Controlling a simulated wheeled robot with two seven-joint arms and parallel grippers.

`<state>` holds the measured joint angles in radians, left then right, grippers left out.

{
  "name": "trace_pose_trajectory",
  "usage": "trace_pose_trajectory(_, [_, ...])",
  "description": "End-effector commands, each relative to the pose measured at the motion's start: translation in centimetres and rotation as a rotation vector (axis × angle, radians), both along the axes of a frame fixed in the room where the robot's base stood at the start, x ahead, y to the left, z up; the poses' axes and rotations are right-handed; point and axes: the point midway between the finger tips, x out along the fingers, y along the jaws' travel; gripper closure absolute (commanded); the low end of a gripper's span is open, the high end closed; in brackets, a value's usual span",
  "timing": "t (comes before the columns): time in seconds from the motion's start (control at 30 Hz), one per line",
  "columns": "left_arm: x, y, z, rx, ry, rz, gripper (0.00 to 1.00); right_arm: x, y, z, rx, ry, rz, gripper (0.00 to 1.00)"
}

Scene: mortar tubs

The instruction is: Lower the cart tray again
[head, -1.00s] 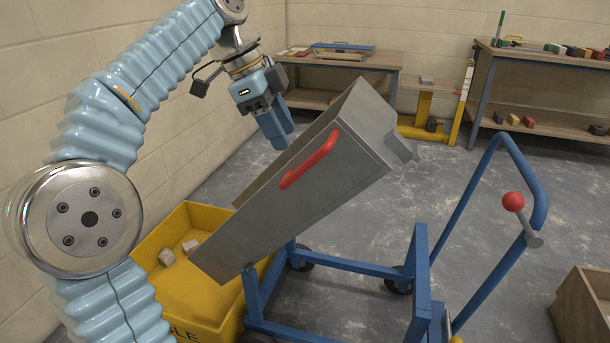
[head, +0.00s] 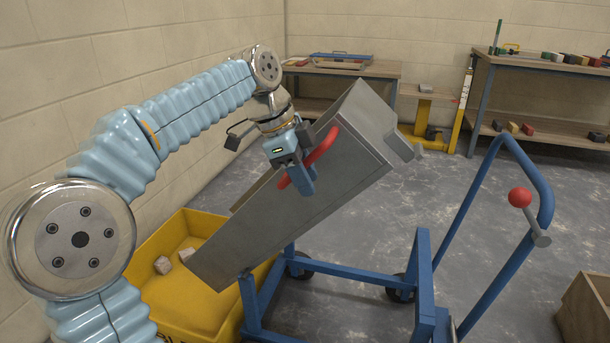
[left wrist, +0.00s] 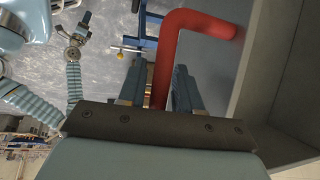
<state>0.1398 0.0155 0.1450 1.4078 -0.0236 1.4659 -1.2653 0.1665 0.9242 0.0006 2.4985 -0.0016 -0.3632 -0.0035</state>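The grey cart tray (head: 290,215) is tilted steeply, its low end over the yellow tub (head: 215,310) and its far end raised. A red handle (head: 322,150) is fixed on its side; it also shows in the left wrist view (left wrist: 162,65). My left gripper (head: 304,187) is at this handle, with its fingers on either side of the bar and apart. I see no clear grip on it. The blue cart frame (head: 350,272) stands under the tray. My right gripper (left wrist: 85,22) is small in the left wrist view, away from the tray; its opening is unclear.
Two pale lumps (head: 163,264) lie in the yellow tub. A red-knobbed lever (head: 520,198) stands by the cart's blue push bar (head: 490,165). A wooden box (head: 588,310) is at the lower right.

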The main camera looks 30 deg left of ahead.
Motion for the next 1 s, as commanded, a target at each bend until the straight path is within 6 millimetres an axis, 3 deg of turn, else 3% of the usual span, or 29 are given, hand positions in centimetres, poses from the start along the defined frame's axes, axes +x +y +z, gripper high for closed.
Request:
trace_pose_trajectory(0.03, [0.0,0.0,0.0,0.000,0.000,0.000,0.75,0.0,0.0,0.0,0.000,0.000,0.000,0.62])
trace_pose_trajectory(0.2, [0.0,0.0,0.0,0.000,0.000,0.000,1.00,0.0,0.0,0.0,0.000,0.000,0.000,0.62])
trace_pose_trajectory(0.63, [0.1,-0.6,-0.3,0.014,0.004,-0.002,1.00,0.0,0.0,0.0,0.000,0.000,0.000,0.62])
trace_pose_trajectory(0.77, [0.5,-2.1,-1.1,0.055,0.014,-0.006,1.00,0.0,0.0,0.1,0.000,0.001,0.000,0.62])
trace_pose_trajectory(1.0, [1.7,-7.5,-4.6,0.208,0.052,-0.011,1.00,-0.1,0.1,0.4,0.002,0.001,0.002,0.62])
